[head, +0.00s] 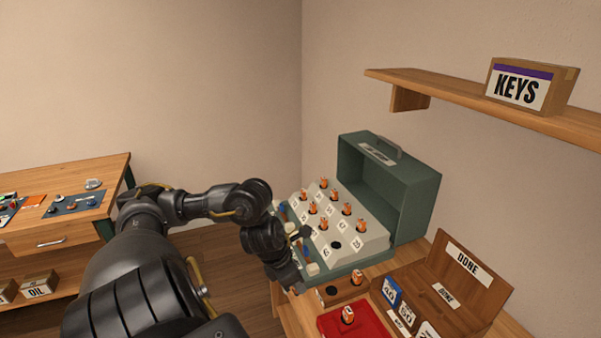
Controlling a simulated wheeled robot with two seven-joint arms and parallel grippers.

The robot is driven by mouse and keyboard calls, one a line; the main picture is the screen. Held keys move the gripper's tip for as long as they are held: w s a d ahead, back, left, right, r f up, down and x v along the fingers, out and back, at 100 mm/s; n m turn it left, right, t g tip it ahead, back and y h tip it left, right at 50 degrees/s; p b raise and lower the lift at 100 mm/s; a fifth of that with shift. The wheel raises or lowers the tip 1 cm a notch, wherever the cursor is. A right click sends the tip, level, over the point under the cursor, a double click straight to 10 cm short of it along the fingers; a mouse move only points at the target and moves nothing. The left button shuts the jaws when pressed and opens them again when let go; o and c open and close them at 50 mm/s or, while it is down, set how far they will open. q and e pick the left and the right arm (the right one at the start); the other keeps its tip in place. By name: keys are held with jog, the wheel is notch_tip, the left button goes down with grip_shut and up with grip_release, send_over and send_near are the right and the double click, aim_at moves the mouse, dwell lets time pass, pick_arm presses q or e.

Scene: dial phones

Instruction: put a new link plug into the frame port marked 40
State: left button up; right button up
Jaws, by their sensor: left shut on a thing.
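The frame is a pale sloped panel (372,238) in a green case, with several orange link plugs (334,195) standing in its ports. One dark, empty port (335,245) shows near its front; the port numbers are too small to read surely. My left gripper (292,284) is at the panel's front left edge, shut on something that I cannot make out. An orange plug (348,315) stands on a red tray (365,328). Another plug (357,277) stands in a wooden block (341,289) beside a dark hole. My right gripper is out of view.
The green case (416,195) rises behind the panel. A wooden rack (482,280) marked DONE stands at the right, with a blue card (390,290) reading 40. A shelf (450,98) holds a KEYS box (530,86). A workbench (100,178) is at the left.

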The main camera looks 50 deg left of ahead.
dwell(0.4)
pick_arm(q)
jog(key=w+d+r+m+g+h+b, duration=0.1)
jog(key=w+d+m+g+h, duration=0.15)
jog(key=d+m, duration=0.7)
jog(key=w+d+m+g+h+b, duration=0.1)
jog(key=w+d+m+g+b, duration=0.15)
jog(key=d+m, duration=0.75)
jog(key=w+r+m+g, duration=0.1)
jog(key=w+r, duration=0.1)
jog(key=w+r+m+g+y, duration=0.1)
jog(key=r+m, duration=0.1)
jog(key=shift+w+d, duration=0.2)
jog(key=shift+w, duration=0.15)
